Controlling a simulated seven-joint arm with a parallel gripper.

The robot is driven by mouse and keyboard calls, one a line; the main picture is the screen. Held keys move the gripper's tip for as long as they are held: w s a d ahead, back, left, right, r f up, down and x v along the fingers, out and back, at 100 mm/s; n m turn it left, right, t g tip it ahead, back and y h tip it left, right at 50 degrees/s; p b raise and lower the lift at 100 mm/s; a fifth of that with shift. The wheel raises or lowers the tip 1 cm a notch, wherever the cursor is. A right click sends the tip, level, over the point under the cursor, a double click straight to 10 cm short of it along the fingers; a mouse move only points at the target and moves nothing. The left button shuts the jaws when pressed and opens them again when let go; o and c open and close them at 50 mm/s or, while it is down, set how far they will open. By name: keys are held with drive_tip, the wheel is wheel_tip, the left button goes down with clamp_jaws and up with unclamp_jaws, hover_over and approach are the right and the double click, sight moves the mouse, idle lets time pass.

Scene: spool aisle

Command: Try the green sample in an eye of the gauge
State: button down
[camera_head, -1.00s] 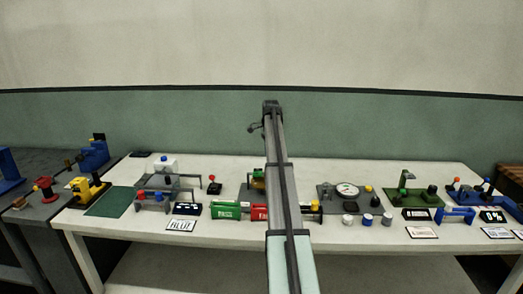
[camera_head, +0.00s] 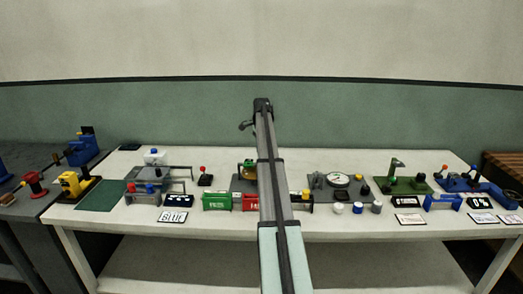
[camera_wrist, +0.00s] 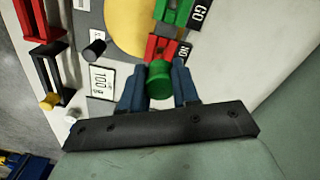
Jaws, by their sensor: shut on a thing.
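My gripper (camera_wrist: 157,84) shows in the wrist view with two blue fingers shut on the green sample (camera_wrist: 159,80), a small green cylinder. Just beyond the sample is the gauge's red eye block (camera_wrist: 161,47), beside a dark "NO" label. The gauge's green eye block (camera_wrist: 174,12) lies farther up, beside a "GO" label. The sample overlaps the red block's near edge in the picture; I cannot tell whether they touch. A yellow disc (camera_wrist: 127,24) lies left of the blocks. In the head view my arm hides the gripper, the sample and part of the gauge area.
In the head view a green bin (camera_head: 217,201) and a red bin (camera_head: 250,202) stand at the table's front. A dark rack with a yellow piece (camera_wrist: 50,101) shows left in the wrist view, near a black knob (camera_wrist: 95,48) and a "100" card (camera_wrist: 101,82). A dial instrument (camera_head: 337,180) stands right of my arm.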

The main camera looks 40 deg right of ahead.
drive_tip(key=shift+f, duration=0.25)
drive_tip(key=shift+f, duration=1.25)
drive_tip(key=shift+r, duration=0.1)
idle(0.3)
drive_tip(key=shift+r, duration=2.35)
